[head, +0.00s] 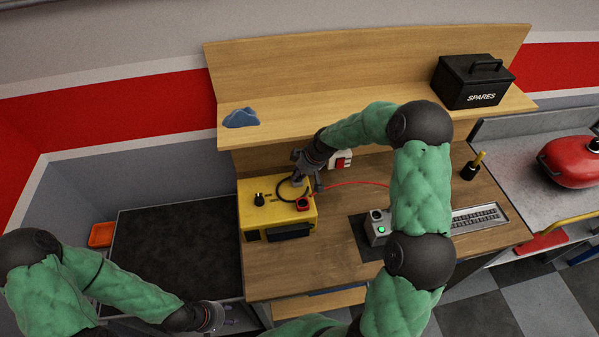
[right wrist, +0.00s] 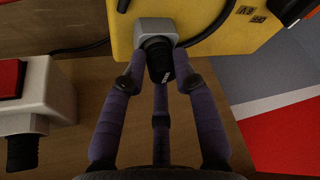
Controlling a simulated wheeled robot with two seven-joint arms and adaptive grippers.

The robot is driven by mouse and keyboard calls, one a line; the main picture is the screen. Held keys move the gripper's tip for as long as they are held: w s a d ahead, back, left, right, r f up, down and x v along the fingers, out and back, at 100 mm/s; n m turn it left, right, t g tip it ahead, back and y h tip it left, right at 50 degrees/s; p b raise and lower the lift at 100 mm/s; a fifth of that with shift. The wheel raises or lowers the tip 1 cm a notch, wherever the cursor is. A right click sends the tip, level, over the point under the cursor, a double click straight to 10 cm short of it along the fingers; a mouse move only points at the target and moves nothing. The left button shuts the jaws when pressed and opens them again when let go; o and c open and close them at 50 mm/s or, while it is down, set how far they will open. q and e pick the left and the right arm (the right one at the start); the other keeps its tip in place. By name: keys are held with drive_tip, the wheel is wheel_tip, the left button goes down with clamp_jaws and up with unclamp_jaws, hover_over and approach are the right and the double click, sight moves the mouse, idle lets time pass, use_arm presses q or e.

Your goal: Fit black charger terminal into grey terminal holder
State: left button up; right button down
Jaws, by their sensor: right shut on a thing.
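The black charger terminal (right wrist: 159,62) sits in the right wrist view between my right gripper's purple fingers. My right gripper (right wrist: 157,88) is shut on it. The grey terminal holder (right wrist: 154,28) is against the yellow charger box (right wrist: 200,20), directly beyond the terminal. The black end meets the holder's opening; how deep it sits cannot be told. In the head view my right gripper (head: 299,174) reaches down at the back edge of the yellow box (head: 250,221), hiding the terminal. My left gripper (head: 222,318) is low at the left, empty-looking, its finger opening unclear.
A pale block with a red top (right wrist: 35,85) and a black end stands left in the wrist view. A black cable (head: 283,192) loops over the box, and a red cable (head: 350,184) crosses the wooden bench (head: 310,262). A grey device (head: 377,229) with a green light stands right.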

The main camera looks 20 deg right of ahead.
drive_tip(key=c, duration=1)
unclamp_jaws()
drive_tip(key=shift+o, duration=0.2)
drive_tip(key=shift+r, duration=0.1)
drive_tip(key=shift+r, duration=0.2)
drive_tip(key=shift+s+d+r, duration=0.1)
drive_tip(key=shift+d+r, duration=0.05)
drive_tip(key=shift+r, duration=0.15)
drive_tip(key=s+d+b, duration=0.2)
drive_tip(key=s+d, duration=0.4)
drive_tip(key=s, duration=0.4)
drive_tip(key=shift+s, duration=0.25)
